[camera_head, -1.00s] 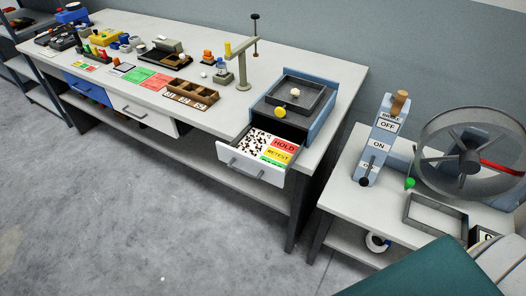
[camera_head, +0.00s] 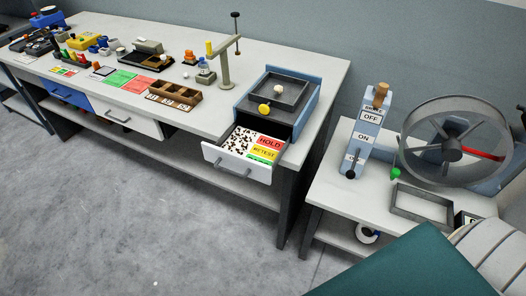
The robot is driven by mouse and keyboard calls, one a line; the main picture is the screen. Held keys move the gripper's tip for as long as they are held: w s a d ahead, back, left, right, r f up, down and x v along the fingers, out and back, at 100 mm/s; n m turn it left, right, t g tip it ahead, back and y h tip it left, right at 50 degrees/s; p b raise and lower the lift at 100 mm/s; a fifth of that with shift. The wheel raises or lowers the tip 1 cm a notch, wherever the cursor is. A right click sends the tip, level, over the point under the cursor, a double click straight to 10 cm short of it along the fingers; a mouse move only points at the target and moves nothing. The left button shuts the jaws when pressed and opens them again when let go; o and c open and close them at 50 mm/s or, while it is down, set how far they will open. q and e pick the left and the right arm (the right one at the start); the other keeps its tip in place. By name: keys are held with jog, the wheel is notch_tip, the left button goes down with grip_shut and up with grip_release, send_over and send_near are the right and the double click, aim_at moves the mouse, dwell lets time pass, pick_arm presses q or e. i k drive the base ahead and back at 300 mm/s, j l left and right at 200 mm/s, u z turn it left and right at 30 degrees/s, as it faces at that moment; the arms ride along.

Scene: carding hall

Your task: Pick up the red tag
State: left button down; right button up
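A red tag (camera_head: 270,142) marked HOLD lies in the open white drawer (camera_head: 238,170) under the blue-grey box on the workbench. A yellow tag (camera_head: 265,152) marked RETEST lies just in front of it, and a green tag (camera_head: 261,160) is partly hidden by the drawer front. A black-and-white patterned area fills the drawer's left side. A larger red card (camera_head: 141,84) lies on the bench top beside a green one. Neither of my grippers is in view.
The long workbench (camera_head: 200,118) carries a wooden divided tray (camera_head: 173,94) and a post stand (camera_head: 224,70). A side table (camera_head: 345,205) holds a switch lever box (camera_head: 367,130) and a spoked wheel (camera_head: 455,140). A teal surface (camera_head: 395,268) fills the lower right. The grey floor (camera_head: 130,210) is clear.

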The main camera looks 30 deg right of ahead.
aim_at(81, 57)
jog(key=i+j, duration=0.45)
jog(key=i, duration=0.25)
jog(key=i+j+z, duration=0.1)
jog(key=i+j, duration=0.3)
jog(key=i, duration=0.35)
jog(key=i+j, duration=0.5)
jog(key=i, duration=0.2)
jog(key=i+j+z, duration=0.1)
jog(key=i+j, duration=0.4)
jog(key=i, duration=0.2)
jog(key=i+j, duration=0.55)
jog(key=i+z, duration=0.05)
jog(key=i, duration=0.05)
